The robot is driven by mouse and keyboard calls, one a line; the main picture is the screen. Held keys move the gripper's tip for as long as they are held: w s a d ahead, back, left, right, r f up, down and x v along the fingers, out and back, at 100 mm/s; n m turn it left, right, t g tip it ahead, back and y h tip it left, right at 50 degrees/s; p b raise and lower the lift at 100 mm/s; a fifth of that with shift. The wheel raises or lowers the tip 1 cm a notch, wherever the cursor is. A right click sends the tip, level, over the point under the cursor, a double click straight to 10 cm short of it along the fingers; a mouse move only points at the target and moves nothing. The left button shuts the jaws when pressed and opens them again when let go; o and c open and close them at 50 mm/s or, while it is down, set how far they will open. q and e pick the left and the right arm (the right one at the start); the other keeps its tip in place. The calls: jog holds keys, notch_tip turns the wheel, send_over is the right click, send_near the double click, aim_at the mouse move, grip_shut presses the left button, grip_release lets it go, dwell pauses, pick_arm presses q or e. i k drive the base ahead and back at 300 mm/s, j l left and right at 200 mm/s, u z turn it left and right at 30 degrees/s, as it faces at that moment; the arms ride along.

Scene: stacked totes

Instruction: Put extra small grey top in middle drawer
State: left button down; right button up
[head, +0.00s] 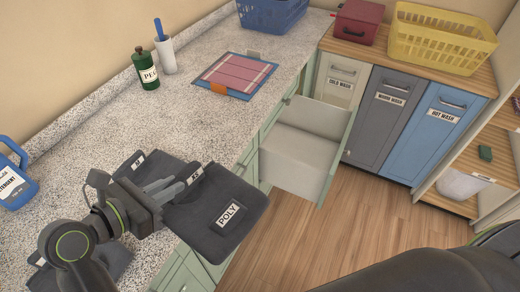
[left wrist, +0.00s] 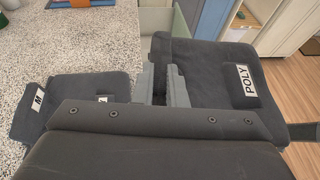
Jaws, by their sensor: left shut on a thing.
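My left gripper (head: 178,184) is shut on a folded dark grey top (head: 228,203) with an XS tag and a POLY label. The top is held over the counter's front edge, partly past it, and also shows in the left wrist view (left wrist: 215,70). Another folded dark grey top (head: 146,170) lies on the counter behind the gripper; its tag reads M in the left wrist view (left wrist: 75,95). A pulled-out drawer (head: 298,160) in the green cabinet looks empty, to the right of the held top. Its level in the stack is hard to tell. My right gripper is out of view.
More dark fabric (head: 105,262) lies at the counter's lower left, partly behind my arm. Labelled wash bins (head: 385,115) line the right.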

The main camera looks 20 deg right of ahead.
aim_at(296, 158)
jog(key=i+l+z, duration=0.4)
jog(key=i+l, duration=0.2)
jog(key=l, duration=0.2)
jog(key=i+l+z, duration=0.4)
jog(key=i+l, duration=0.25)
jog(key=i, duration=0.05)
